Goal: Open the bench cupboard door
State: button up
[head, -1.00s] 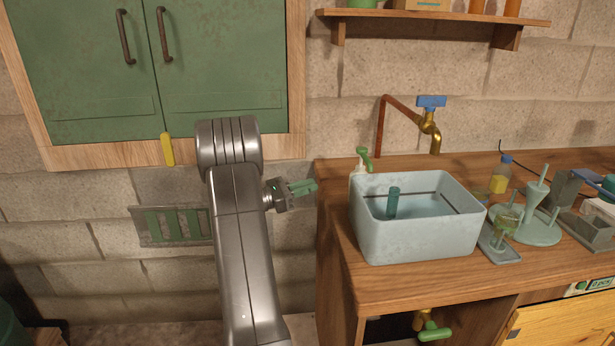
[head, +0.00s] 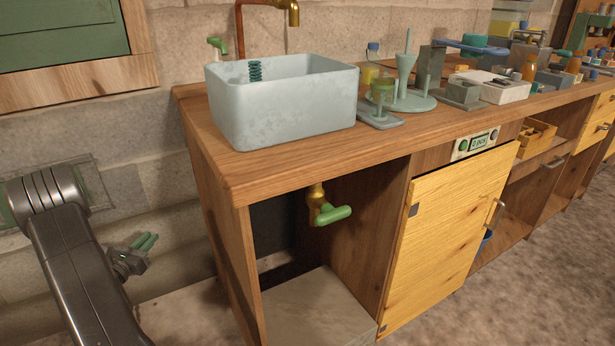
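The bench cupboard door (head: 440,245) is a pale yellow wooden panel in the bench front. It looks shut, with dark hinges on its left edge and a light bar handle (head: 495,212) near its right edge. My gripper (head: 146,241), with green fingers, is at the left of the head view, left of the bench and well apart from the door. Its fingers look close together and hold nothing I can see; their gap is too small to judge.
The wooden bench (head: 240,180) has an open bay left of the door with a green-handled valve (head: 333,214). A pale basin (head: 285,110) stands on top. The floor (head: 500,305) before the door is clear.

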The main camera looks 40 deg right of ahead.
aim_at(448, 210)
jog(key=k+l+u, duration=0.15)
jog(key=u, duration=0.3)
jog(key=k+u, duration=0.55)
jog(key=u, duration=0.3)
jog(key=k+u, duration=0.45)
jog(key=k, duration=0.95)
jog(key=k+z, duration=0.35)
jog(key=k+l+z, duration=0.2)
jog(key=z, duration=0.2)
jog(key=k+l+z, duration=0.35)
jog(key=i+l+z, duration=0.15)
jog(key=z, duration=0.95)
